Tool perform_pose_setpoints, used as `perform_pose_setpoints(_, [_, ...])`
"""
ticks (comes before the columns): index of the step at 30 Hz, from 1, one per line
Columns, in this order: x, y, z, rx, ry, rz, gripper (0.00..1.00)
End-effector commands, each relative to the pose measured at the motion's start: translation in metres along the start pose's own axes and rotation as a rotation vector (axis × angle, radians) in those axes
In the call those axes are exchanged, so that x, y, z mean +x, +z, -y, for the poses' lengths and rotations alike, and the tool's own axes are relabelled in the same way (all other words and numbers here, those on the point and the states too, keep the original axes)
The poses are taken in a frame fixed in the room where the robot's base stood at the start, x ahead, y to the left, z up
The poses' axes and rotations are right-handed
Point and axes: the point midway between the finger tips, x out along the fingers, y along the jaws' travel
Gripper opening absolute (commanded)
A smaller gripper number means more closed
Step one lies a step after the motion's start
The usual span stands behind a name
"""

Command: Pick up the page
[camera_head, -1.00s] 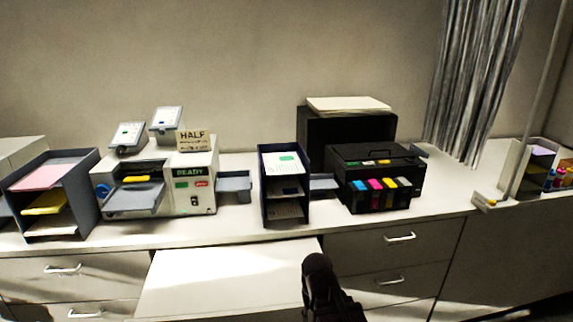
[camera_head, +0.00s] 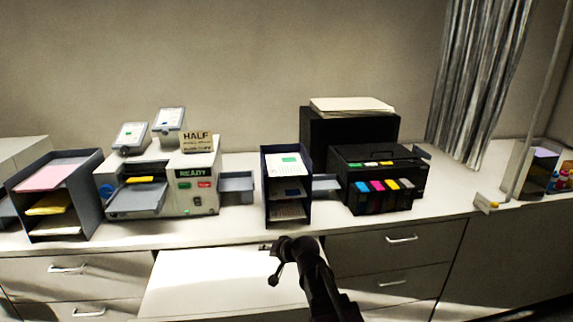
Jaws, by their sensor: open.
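A white page (camera_head: 286,161) with a green mark lies on the top shelf of a dark blue paper rack (camera_head: 265,205) in the middle of the counter. More sheets lie on the lower shelves of this rack. My gripper (camera_head: 272,263) is in front of the rack, lower than it in the picture, over the pale pulled-out surface below the counter. It is open, with nothing seen between its fingers, and apart from the page.
A grey machine marked READY (camera_head: 195,180) stands left of the rack, with its side tray (camera_head: 237,183) close to it. A black printer (camera_head: 378,175) with coloured cartridges stands at right. Another rack (camera_head: 88,200) holds pink and yellow paper. The pale surface (camera_head: 200,285) is clear.

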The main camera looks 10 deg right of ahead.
Motion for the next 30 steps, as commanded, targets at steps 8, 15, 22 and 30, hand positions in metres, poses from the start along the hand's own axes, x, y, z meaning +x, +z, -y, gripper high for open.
perform_pose_setpoints(8, [0.007,-0.097,0.041,0.28,-0.216,-0.367,0.44])
perform_pose_setpoints(15, [-0.004,-0.165,0.038,0.579,-0.311,-0.653,0.44])
perform_pose_setpoints(22, [-0.012,-0.194,0.02,0.785,-0.321,-0.815,0.44])
perform_pose_setpoints(30, [-0.015,-0.199,0.013,0.852,-0.32,-0.86,0.44])
